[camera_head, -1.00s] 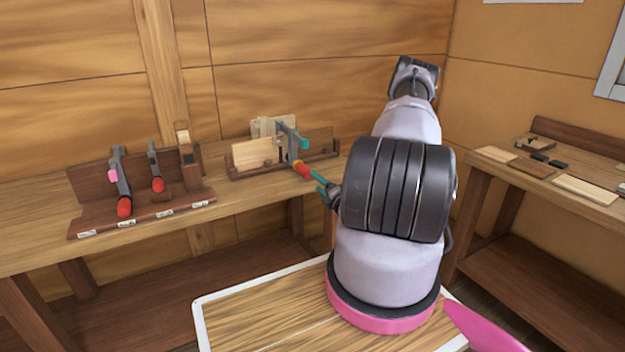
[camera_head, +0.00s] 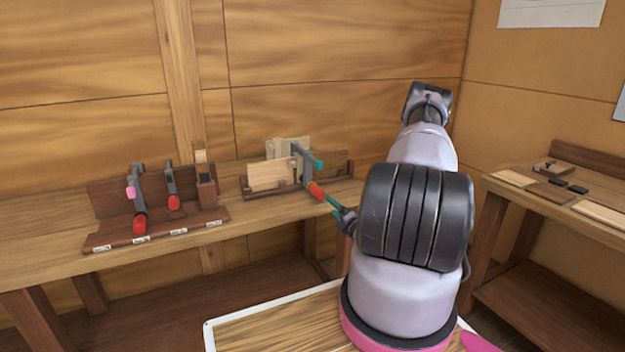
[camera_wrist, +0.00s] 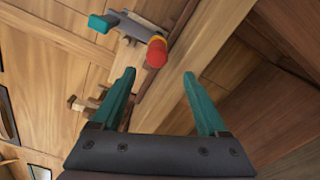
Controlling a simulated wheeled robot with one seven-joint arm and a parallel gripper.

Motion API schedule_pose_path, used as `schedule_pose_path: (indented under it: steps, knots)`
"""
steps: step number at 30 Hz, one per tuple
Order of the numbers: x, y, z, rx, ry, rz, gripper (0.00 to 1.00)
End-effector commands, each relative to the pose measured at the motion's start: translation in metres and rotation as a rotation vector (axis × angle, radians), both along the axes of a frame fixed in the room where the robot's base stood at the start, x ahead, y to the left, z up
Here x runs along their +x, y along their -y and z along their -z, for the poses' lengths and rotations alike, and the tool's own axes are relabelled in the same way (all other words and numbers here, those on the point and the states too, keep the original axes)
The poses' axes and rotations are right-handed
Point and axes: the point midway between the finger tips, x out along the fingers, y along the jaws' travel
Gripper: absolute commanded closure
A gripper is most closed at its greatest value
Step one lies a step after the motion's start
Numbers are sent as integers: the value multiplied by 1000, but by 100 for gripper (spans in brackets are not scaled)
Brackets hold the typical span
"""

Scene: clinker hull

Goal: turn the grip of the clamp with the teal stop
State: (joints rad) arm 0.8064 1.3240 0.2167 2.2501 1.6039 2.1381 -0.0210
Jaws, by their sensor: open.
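The clamp with the teal stop (camera_head: 303,161) stands at the wooden holder on the bench, with a grey bar and an orange-red grip (camera_head: 316,190) pointing towards my gripper. In the wrist view the teal stop (camera_wrist: 102,23) is at upper left and the red grip (camera_wrist: 157,50) with a yellow collar is at upper middle. My gripper (camera_head: 331,202) is just in front of the grip in the head view. In the wrist view its teal fingers (camera_wrist: 159,75) are apart and empty, with the grip ahead of the tips. Whether the tips touch the grip cannot be told in the head view.
A dark rack (camera_head: 155,227) at the left holds a clamp with a pink stop (camera_head: 131,193) and another red-gripped clamp (camera_head: 173,188). Light boards (camera_head: 268,176) stand in the holder behind the clamp. A second bench (camera_head: 560,205) with flat pieces is at the right.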

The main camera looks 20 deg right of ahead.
Motion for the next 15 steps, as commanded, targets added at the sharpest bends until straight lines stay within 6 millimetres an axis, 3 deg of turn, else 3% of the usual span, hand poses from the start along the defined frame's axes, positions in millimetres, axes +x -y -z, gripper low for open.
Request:
schedule_pose_path:
  steps: [7,12,15]
  knots:
    - [12,-7,11,-533,-11,-10,24]
    - [25,-6,1,-910,21,1,24]
    - [31,-5,-6,-1046,38,12,24]
